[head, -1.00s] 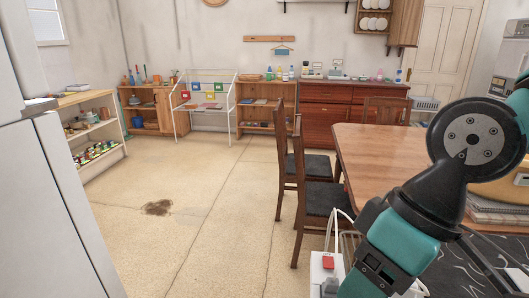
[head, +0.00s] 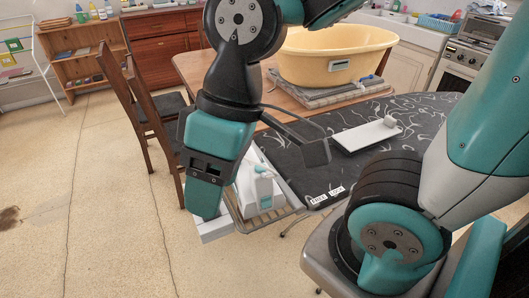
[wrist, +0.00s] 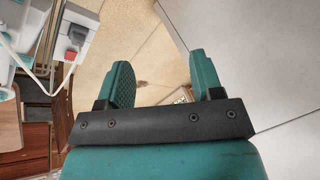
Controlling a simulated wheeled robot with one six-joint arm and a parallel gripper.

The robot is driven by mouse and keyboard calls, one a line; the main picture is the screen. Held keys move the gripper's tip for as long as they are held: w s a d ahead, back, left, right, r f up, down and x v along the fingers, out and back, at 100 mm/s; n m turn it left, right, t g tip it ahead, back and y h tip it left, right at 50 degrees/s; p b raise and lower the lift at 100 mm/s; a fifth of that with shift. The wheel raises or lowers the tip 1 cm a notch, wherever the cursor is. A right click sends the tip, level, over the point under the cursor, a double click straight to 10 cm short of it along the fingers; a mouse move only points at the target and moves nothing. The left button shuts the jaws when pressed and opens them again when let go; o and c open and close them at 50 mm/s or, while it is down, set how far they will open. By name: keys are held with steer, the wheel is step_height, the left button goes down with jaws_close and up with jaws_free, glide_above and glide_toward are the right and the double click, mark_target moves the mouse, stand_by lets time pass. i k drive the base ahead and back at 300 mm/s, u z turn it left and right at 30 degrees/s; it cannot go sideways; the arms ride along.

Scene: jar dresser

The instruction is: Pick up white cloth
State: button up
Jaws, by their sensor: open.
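A flat white rectangular piece (head: 368,135) lies on the black patterned board in the head view, with a small white lump on its far right end. I cannot tell for sure whether it is the white cloth. My gripper (head: 203,198) points down left of the board, well apart from that piece. In the wrist view my gripper (wrist: 163,82) is open, with its two teal fingers spread and nothing between them. The white piece is not seen in the wrist view.
A yellow tub (head: 335,55) stands on grey folded cloths (head: 330,93) on the wooden table. Chairs (head: 150,110) stand left.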

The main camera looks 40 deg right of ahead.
mark_target(359, 137)
steer(key=z, duration=0.2)
steer(key=k, duration=0.8)
steer(key=z, duration=1)
steer(key=i, duration=1)
